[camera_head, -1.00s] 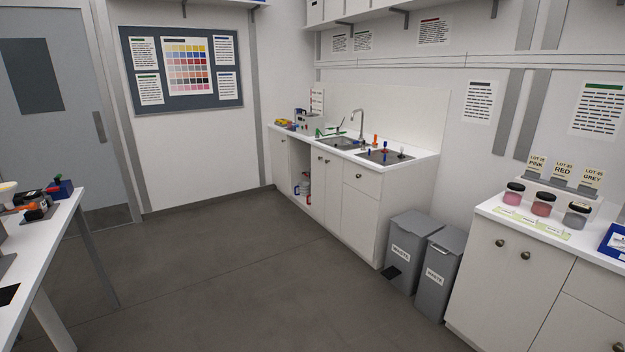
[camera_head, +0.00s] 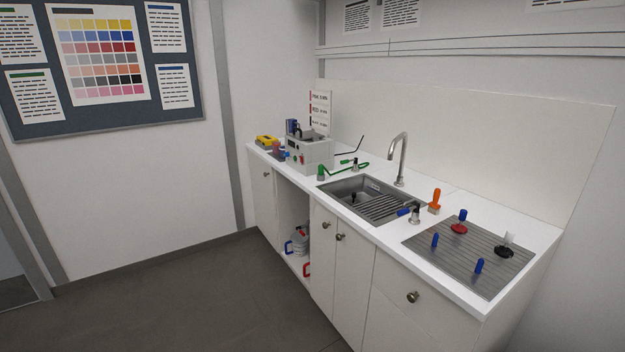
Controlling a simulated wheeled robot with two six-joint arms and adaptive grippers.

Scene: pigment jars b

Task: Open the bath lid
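The bath appears to be the grey box-shaped device (camera_head: 309,153) on the far left part of the white counter, in the head view. It has a red mark on its front and a dark piece on top. At this distance I cannot tell how its lid sits. Neither of my grippers is in view.
The counter (camera_head: 470,297) holds a sink (camera_head: 352,205) with a tap (camera_head: 400,160), a ribbed drainboard (camera_head: 440,262) with several coloured tools, an orange-handled brush (camera_head: 435,203) and green-handled tools (camera_head: 335,170). Jugs (camera_head: 299,241) stand in an open bay below. The floor (camera_head: 190,300) in front is clear.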

